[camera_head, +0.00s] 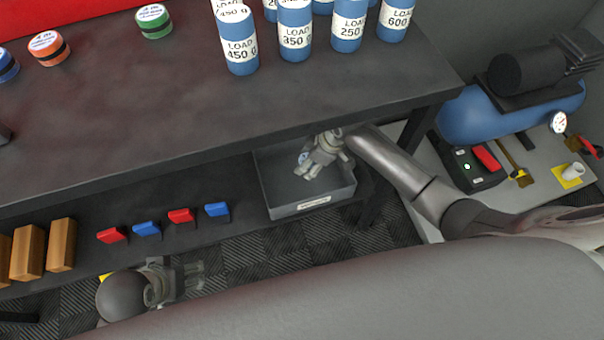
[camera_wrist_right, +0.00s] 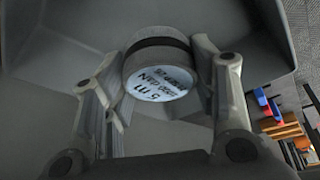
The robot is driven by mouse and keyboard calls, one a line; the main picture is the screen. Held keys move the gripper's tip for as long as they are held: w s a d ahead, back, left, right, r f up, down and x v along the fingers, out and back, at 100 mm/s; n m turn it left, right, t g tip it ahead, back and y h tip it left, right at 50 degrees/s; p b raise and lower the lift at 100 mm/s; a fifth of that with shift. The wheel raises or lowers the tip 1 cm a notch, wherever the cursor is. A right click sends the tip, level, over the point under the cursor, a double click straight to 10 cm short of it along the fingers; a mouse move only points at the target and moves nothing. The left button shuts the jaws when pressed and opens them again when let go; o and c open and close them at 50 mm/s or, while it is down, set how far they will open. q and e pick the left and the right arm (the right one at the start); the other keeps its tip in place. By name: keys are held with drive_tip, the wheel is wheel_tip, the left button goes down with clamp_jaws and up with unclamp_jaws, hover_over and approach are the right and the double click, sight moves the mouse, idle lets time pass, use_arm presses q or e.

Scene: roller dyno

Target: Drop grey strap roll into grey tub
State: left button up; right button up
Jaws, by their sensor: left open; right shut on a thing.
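The grey strap roll (camera_wrist_right: 157,62), with a dark band and a white label reading "5 m", sits between the fingers of my right gripper (camera_head: 308,171). In the head view only a small part of the roll (camera_head: 303,158) shows beside the fingers. My right gripper is shut on it, over the inside of the grey tub (camera_head: 313,205). The tub's grey walls surround the roll in the right wrist view. I cannot tell how high the roll is above the tub floor. My left gripper (camera_head: 198,277) is open and empty at the lower left, in front of the shelf.
The tub is on the lower shelf under the dark bench top (camera_head: 200,100). Wooden blocks (camera_head: 62,245) and red and blue items (camera_head: 181,216) stand left of it. Blue load cylinders (camera_head: 239,50) and other strap rolls (camera_head: 153,22) stand on the bench top. A compressor (camera_head: 500,110) is at right.

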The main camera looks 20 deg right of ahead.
drive_tip(key=o, duration=1.3)
drive_tip(key=v, duration=0.7)
drive_tip(key=shift+s+d+r, duration=0.1)
drive_tip(key=shift+r, duration=0.15)
